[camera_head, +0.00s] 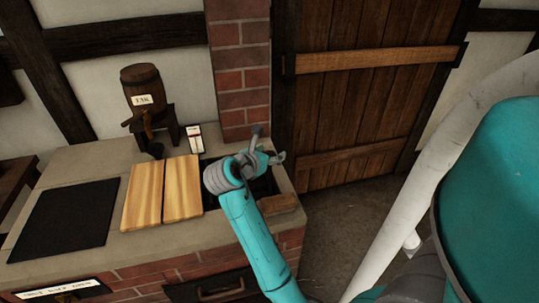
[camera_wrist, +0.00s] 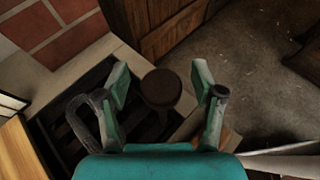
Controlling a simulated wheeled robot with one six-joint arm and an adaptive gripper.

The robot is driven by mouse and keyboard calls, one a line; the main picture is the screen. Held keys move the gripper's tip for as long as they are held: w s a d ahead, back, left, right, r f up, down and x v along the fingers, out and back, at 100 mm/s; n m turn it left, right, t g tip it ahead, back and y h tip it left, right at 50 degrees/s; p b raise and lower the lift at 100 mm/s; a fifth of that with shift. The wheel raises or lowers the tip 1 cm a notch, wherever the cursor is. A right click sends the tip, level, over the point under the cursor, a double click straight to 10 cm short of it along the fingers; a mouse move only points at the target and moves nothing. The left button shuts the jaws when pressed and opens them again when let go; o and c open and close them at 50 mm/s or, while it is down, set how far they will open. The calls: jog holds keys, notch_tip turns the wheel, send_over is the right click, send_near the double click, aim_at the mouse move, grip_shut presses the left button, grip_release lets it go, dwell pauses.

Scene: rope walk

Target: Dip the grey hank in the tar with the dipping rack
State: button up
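My gripper (camera_head: 257,160) is over the dark slotted grate (camera_wrist: 60,125) at the right end of the counter. In the wrist view my gripper (camera_wrist: 165,88) is open, its two teal fingers spread. A dark round knob (camera_wrist: 161,88) on a short stem shows between them; I cannot tell whether either finger touches it. A grey loop (camera_wrist: 80,120) shows beside the left finger; I cannot tell whether it is the grey hank. A wooden barrel (camera_head: 141,85) labelled TAR stands on a dark stand at the back. My arm hides much of the grate area in the head view.
Two pale wooden boards (camera_head: 162,192) and a black mat (camera_head: 64,218) lie on the counter to the left. A small white labelled card (camera_head: 194,138) stands behind them. A brick pillar (camera_head: 241,70) rises behind the grate. A brown block (camera_head: 279,203) lies at the front right edge.

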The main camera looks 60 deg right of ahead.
jog(key=v, duration=1.2)
dwell(0.6)
jog(key=a+f+t, duration=0.2)
jog(key=f, duration=0.2)
jog(key=a+f+t+y, duration=0.1)
jog(key=a+f+t, duration=0.2)
jog(key=f, duration=0.2)
jog(key=w+a+f+t+y, duration=0.1)
jog(key=a+f+t, duration=0.1)
jog(key=f+t, duration=0.1)
jog(key=shift+a+f, duration=0.2)
jog(key=shift+f, duration=0.7)
jog(key=s+a+f+m+t+y, duration=0.35)
jog(key=s+a, duration=0.25)
jog(key=a, duration=0.2)
jog(key=s+a+f+m+t+y, duration=0.2)
jog(key=s+a+f+y, duration=0.3)
jog(key=a, duration=0.3)
jog(key=s+a+r+m+t+y, duration=0.1)
jog(key=s+a+r+m, duration=0.2)
jog(key=s+m, duration=0.2)
jog(key=s+a+r+m+t+y, duration=0.1)
jog(key=s+a+r+m+y, duration=0.1)
jog(key=s+m, duration=0.4)
jog(key=s+a+r, duration=0.1)
jog(key=s+r, duration=0.1)
jog(key=s, duration=0.1)
jog(key=shift+s+r, duration=0.2)
jog(key=shift+s, duration=0.2)
